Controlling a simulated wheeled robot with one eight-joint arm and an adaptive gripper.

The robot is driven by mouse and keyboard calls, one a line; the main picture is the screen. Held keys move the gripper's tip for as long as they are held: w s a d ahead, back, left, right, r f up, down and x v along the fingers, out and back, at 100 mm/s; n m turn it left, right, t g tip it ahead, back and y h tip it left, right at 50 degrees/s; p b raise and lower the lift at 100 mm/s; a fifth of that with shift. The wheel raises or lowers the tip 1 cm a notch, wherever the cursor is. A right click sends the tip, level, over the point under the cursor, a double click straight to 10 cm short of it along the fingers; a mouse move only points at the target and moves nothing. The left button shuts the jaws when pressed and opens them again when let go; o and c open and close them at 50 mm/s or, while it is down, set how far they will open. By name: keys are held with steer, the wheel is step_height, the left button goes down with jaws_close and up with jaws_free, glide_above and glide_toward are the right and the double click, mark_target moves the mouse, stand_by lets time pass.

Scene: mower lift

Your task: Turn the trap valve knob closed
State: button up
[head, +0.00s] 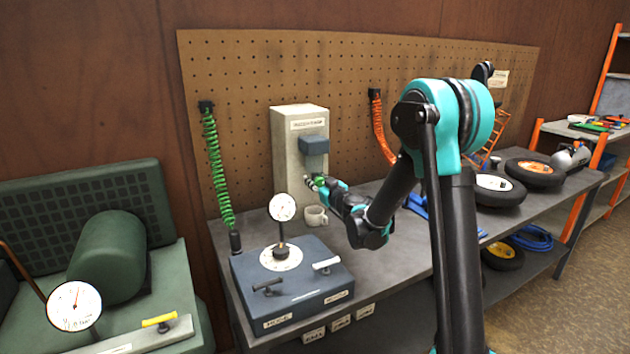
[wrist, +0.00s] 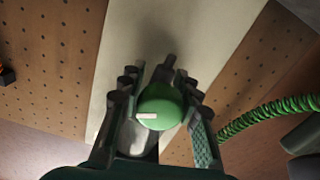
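The trap valve knob is a round green knob with a pale bar mark (wrist: 160,112), on a dark stem in front of the pale post in the wrist view. In the head view it is a small green spot at my gripper's tip, mostly hidden. My gripper (wrist: 160,85) has one dark finger on each side of the knob, close against it, with no clear gap visible. In the head view my gripper (head: 320,185) reaches the lower front of the pale post (head: 288,150), below its blue-grey box (head: 314,145).
A blue box with a dial gauge (head: 283,207) and two handles is at the bench's front left. A green coiled hose (head: 215,170) hangs on the pegboard. Tyres (head: 497,188) lie on the right.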

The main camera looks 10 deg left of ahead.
jaws_close()
steer(key=m, duration=0.4)
stand_by(0.4)
steer(key=o, duration=0.6)
jaws_free()
